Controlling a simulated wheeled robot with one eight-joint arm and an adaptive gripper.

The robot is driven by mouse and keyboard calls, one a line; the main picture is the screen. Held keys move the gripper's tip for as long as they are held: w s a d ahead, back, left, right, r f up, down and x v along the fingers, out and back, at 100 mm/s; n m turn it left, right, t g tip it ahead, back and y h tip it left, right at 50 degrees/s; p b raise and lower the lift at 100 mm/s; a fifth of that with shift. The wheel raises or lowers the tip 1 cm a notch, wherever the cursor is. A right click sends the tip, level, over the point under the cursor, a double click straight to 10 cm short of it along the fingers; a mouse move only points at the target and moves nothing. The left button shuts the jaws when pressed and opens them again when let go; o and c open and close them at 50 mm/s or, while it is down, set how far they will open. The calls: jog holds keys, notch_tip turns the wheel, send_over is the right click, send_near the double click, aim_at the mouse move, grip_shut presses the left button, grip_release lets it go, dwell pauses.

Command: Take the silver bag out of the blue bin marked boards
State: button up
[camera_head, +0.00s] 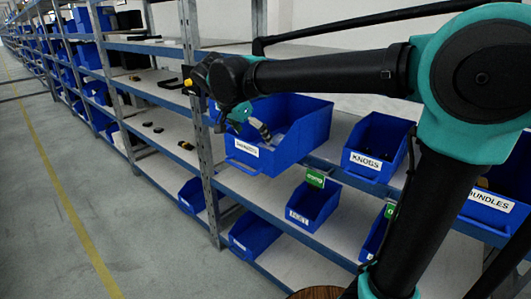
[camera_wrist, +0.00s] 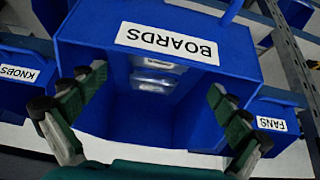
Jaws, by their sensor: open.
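The blue bin marked boards (camera_wrist: 190,80) fills the middle of the wrist view, with its label upside down. In the head view the same large bin (camera_head: 305,135) stands on the middle shelf. Inside it, silver bags (camera_wrist: 153,80) lie near the label wall, one behind another; their edges are hard to tell apart. My gripper (camera_wrist: 156,95) is open, with one finger at each side of the bin's opening and nothing between them. In the head view my gripper (camera_head: 250,125) is over the bin's front part.
A blue bin marked knobs (camera_head: 375,145) stands to the right, and one marked bundles (camera_head: 487,200) farther right. A bin marked fans (camera_wrist: 272,125) shows in the wrist view. A shelf post (camera_head: 200,130) rises close left of the boards bin. Smaller bins (camera_head: 313,205) sit below.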

jog(key=shift+x, duration=3.85)
jog(key=shift+w+d+r, duration=0.1)
jog(key=shift+w+r, duration=0.1)
jog(key=shift+c, duration=0.6)
jog(key=c, duration=0.9)
